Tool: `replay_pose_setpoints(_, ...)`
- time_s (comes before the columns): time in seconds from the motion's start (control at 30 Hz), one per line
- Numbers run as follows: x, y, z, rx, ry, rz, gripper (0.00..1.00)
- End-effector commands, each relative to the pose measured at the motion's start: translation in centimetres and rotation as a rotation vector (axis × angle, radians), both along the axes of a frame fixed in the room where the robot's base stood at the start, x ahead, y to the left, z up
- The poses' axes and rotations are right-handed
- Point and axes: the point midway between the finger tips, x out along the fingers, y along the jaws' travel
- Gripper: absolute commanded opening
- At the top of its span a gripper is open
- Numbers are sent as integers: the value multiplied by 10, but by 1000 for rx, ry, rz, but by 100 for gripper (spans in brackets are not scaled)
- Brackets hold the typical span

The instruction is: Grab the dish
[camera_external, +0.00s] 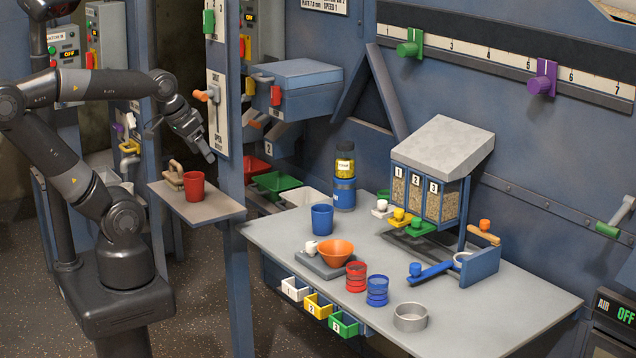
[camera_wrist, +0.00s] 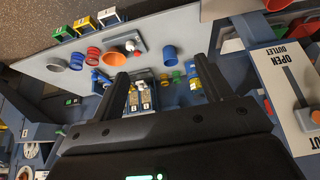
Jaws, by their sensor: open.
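A round grey dish (camera_external: 410,317) with a low wall stands near the front edge of the grey table (camera_external: 480,300), on the right. It also shows in the wrist view (camera_wrist: 56,65) at the left. An orange bowl (camera_external: 336,254) sits on a small grey scale (camera_external: 318,265) at the table's middle front. My gripper (camera_external: 208,156) is at the left, above the small side shelf and well away from the dish and bowl. In the wrist view its two fingers (camera_wrist: 164,76) are spread apart with nothing held between them.
A blue post (camera_external: 232,200) stands between my arm and the table. A red cup (camera_external: 194,186) is on the side shelf below my gripper. Red (camera_external: 356,277) and blue (camera_external: 377,291) ringed containers stand between bowl and dish. A dispenser (camera_external: 440,160) stands behind.

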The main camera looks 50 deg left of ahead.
Motion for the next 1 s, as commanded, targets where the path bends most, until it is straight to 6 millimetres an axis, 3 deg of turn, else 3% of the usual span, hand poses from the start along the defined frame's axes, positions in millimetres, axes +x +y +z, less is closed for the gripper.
replay_pose_setpoints(0.33, 0, 0, 0, 0, 0, 0, 95)
replay_pose_setpoints(0.63, 5, -2, 2, 6, 2, -14, 95)
replay_pose_setpoints(0.77, 27, -14, 7, 30, 13, -67, 95)
replay_pose_setpoints(1.0, 94, -60, 14, 93, 36, -243, 95)
